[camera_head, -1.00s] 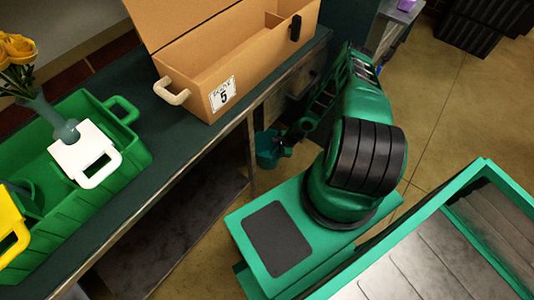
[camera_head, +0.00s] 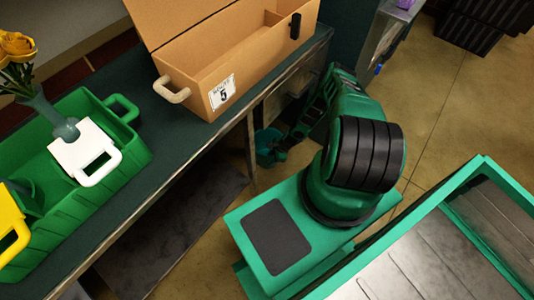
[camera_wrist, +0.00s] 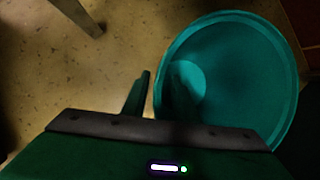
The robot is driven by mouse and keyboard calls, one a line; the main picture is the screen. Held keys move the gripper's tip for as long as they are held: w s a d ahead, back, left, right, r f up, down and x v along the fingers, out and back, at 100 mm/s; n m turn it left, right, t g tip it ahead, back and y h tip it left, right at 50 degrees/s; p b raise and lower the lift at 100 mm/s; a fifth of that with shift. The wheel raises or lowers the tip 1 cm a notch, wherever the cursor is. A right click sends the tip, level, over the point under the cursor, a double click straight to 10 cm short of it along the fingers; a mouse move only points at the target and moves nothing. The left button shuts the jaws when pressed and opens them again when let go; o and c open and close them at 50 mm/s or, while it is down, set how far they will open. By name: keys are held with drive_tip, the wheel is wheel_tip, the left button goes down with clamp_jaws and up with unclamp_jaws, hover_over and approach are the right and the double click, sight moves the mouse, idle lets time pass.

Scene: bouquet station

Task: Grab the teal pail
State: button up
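The teal pail (camera_head: 264,146) stands low beside the bench, partly hidden behind my gripper (camera_head: 279,148) in the head view. In the wrist view the pail (camera_wrist: 240,60) fills the right side, seen from above into its open mouth, and its inside looks empty. In the wrist view my gripper (camera_wrist: 161,82) has one dark finger outside the pail's left rim. A second dark finger shape shows over the inside of the pail, with the wall between them. A gap shows between the outer finger and the rim, so the gripper looks open.
The bench (camera_head: 185,130) edge and its leg (camera_head: 250,150) are close to my arm. On the bench are a cardboard box (camera_head: 195,85), a green crate (camera_head: 135,160) and a vase with yellow flowers (camera_head: 65,128). Black crates (camera_head: 485,25) stand at the back right.

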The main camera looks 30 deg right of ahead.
drive_tip(key=shift+c, duration=0.6)
clamp_jaws()
idle(0.8)
